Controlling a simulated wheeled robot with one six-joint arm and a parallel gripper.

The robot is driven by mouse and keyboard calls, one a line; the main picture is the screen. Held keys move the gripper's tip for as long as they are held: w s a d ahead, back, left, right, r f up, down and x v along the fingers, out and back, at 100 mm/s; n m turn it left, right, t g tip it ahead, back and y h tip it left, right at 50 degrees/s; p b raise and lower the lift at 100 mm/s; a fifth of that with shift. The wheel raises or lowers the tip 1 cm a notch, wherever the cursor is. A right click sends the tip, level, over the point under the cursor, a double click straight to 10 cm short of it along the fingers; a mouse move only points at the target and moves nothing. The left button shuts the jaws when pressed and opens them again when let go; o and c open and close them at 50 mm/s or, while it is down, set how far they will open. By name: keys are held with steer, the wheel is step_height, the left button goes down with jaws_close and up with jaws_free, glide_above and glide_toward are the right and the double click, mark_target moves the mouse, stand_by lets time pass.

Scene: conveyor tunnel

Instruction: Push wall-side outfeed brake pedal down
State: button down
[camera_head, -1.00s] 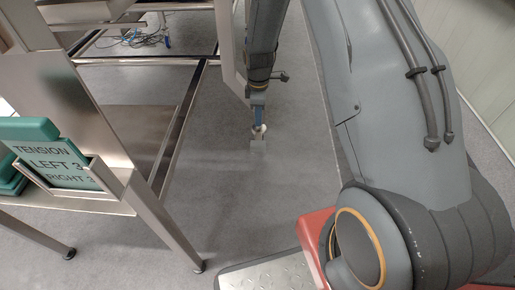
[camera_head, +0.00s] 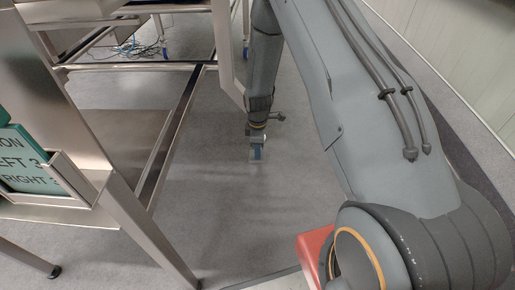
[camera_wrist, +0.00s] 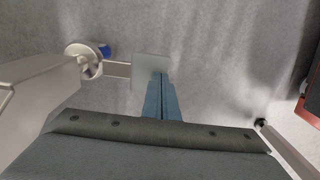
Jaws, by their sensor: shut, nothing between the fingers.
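The brake pedal is a pale flat plate (camera_wrist: 143,68) on a short metal arm in the wrist view. That arm joins a caster (camera_wrist: 88,58) with a blue part, beside a metal leg (camera_wrist: 38,100) at the left. My gripper (camera_wrist: 161,77) has its blue fingers pressed together and empty. Their tips overlap the right part of the plate in this view; I cannot tell whether they touch it. In the head view, my gripper (camera_head: 257,155) points down near the floor and hides most of the pedal.
A metal frame (camera_head: 172,135) with legs stands on the left, holding a green sign (camera_head: 28,165). A pale upright post (camera_head: 228,60) stands close to my arm. Cables (camera_head: 140,48) lie at the back. The wall (camera_head: 460,50) is on the right. Grey floor is clear around the gripper.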

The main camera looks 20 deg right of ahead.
mark_target(258, 161)
steer(key=shift+f, duration=0.2)
steer(key=shift+s+a+f+p, duration=0.1)
steer(key=shift+s+f+p, duration=0.25)
steer(key=shift+f, duration=0.2)
steer(key=shift+s+a+f+p, duration=0.1)
steer(key=shift+s+f+p, duration=0.1)
steer(key=shift+f, duration=0.75)
steer(key=shift+s+f+p, duration=0.1)
steer(key=shift+f+p, duration=0.1)
steer(key=shift+f, duration=0.7)
steer(key=s+r+p, duration=0.2)
steer(key=r+p, duration=0.1)
steer(key=r, duration=0.3)
steer(key=s+a+r+p, duration=0.1)
steer(key=s+r+p, duration=0.1)
steer(key=r+p, duration=0.2)
step_height(258, 161, up, 3)
steer(key=shift+s+a+r, duration=0.1)
steer(key=shift+s+a, duration=0.2)
steer(key=shift+s, duration=0.1)
